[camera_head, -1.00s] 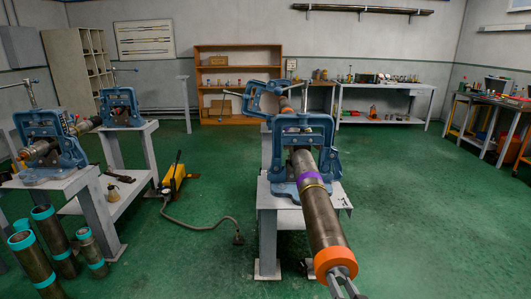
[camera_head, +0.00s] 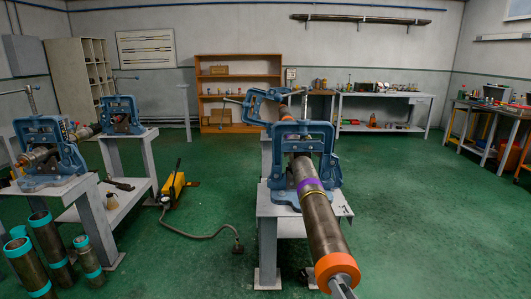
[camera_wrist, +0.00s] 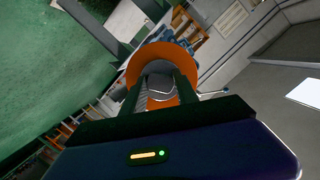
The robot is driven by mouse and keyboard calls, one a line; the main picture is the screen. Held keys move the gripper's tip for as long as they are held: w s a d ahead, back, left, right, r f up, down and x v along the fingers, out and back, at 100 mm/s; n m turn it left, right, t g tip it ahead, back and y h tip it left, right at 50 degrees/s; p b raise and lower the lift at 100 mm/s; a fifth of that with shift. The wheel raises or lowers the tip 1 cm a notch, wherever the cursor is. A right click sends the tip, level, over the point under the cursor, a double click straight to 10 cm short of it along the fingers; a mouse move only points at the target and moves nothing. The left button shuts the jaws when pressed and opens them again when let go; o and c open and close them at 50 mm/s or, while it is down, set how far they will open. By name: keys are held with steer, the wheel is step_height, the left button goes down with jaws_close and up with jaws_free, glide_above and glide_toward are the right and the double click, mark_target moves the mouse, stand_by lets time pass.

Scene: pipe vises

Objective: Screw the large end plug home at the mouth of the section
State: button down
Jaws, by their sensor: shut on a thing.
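The large end plug, with a wide orange rim (camera_head: 334,267), is at the near mouth of the long grey pipe section (camera_head: 322,226). In the head view the rim sits against the pipe end; how deep its thread is cannot be seen. My gripper (camera_head: 343,283) is at the plug's outer face, at the bottom of the view. In the wrist view my gripper (camera_wrist: 160,88) has its two fingers on either side of the plug's middle, with the orange rim (camera_wrist: 138,66) around and beyond them. It is shut on the plug. The blue pipe vise (camera_head: 302,160) holds the section.
The vise stands on a grey bench (camera_head: 267,238). A second blue vise (camera_head: 265,103) is farther back. At left are other vises (camera_head: 42,148) and upright pipes with teal ends (camera_head: 47,237). A yellow pump (camera_head: 174,186) with a hose lies on the floor. The floor at right is clear.

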steer(key=shift+w+r, duration=0.15)
steer(key=shift+r, duration=0.05)
